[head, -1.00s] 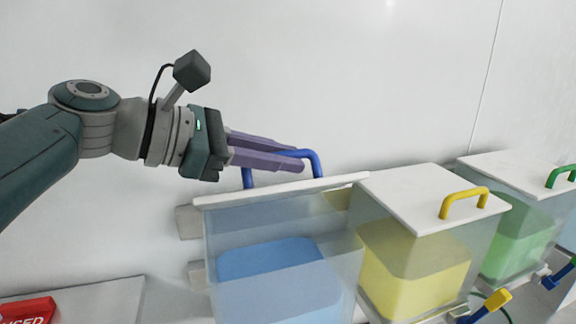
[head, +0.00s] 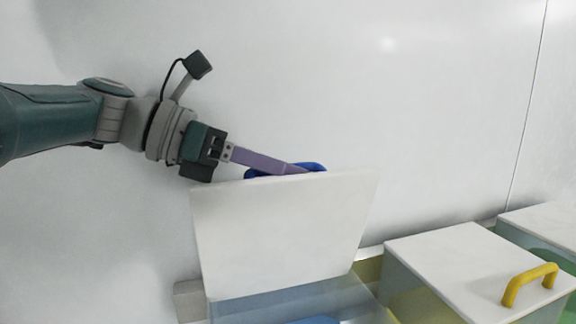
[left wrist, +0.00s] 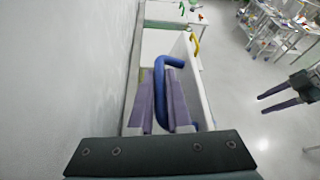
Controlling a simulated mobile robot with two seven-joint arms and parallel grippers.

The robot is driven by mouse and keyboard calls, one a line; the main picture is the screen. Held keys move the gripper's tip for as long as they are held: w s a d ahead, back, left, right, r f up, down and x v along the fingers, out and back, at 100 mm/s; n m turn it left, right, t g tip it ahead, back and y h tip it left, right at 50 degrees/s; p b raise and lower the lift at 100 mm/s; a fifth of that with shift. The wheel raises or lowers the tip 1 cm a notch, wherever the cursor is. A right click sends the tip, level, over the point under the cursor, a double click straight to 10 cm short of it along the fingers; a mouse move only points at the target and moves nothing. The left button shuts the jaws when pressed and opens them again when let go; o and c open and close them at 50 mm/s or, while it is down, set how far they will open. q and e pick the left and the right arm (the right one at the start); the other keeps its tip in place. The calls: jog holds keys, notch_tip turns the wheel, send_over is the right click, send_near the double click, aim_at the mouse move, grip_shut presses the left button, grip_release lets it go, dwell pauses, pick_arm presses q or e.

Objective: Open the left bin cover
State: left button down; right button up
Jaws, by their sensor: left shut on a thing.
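The left bin's white cover (head: 285,225) stands tilted steeply up, its flat face toward the head camera. Its blue handle (head: 316,167) shows at the upper edge. My left gripper (head: 295,168) is shut on this handle, coming in from the left. In the left wrist view the handle (left wrist: 160,90) passes between the two purple fingers. The clear left bin (head: 290,305) with blue contents shows only in part below the cover. My right gripper (left wrist: 262,104) shows at the right of the left wrist view, its fingers apart and empty, away from the bins.
A closed bin with a white cover (head: 455,262) and yellow handle (head: 530,283) stands to the right. Another white-covered bin (head: 545,225) is beyond it. A plain wall (head: 400,100) rises close behind the bins.

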pick_arm(q)
jog(key=shift+w, duration=0.15)
dwell(0.3)
jog(key=c, duration=1.2)
grip_release()
jog(key=shift+o, duration=0.2)
jog(key=shift+a, duration=0.1)
